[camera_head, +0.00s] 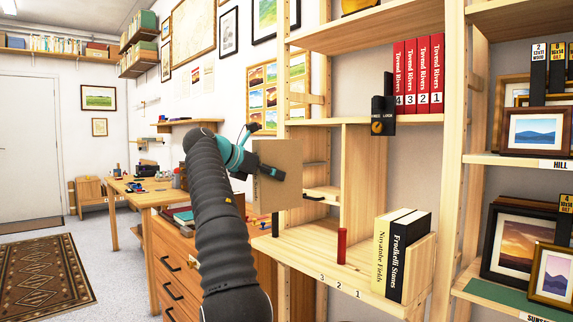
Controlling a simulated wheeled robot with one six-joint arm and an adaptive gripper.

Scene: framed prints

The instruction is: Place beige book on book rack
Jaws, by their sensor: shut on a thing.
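My gripper (270,171) is at the end of my arm in the middle of the view. It is shut on the beige book (279,187), a flat tan panel held upright in the air. The book is in front of the left side of the wooden rack, above its lower shelf. Part of the book is hidden behind the gripper. The book rack's lower shelf (309,247) has the numbers 3, 2, 1 on its front edge. A cream book (382,258) and a black book (408,262) stand upright on it at the right.
A red post (341,246) and a dark post (275,225) stand on the lower shelf. Bare shelf lies between them. Red volumes (419,75) stand on the shelf above, beside a black holder (383,110). Wooden drawers (179,262) are left, framed prints (537,135) right.

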